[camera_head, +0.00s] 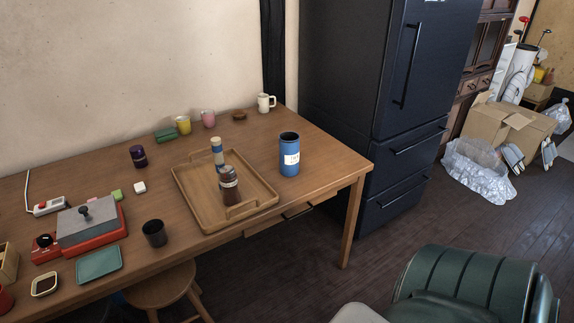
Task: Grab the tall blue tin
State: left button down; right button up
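The tall blue tin (289,158) stands upright on the wooden table (325,155), toward its right end. It is a blue cylinder with a dark top and a white label on its front. It stands just right of a wooden tray (265,189), apart from it as far as I can see. Neither of my grippers shows in the head view.
Several mugs line the wall. A dark fridge (375,110) stands behind the table's right end. A green chair (465,285) is at front right.

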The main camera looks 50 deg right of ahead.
aim_at(289, 154)
jog(key=i+z, duration=0.2)
jog(key=z, duration=0.15)
jog(key=i+z, duration=0.2)
jog(key=z, duration=0.2)
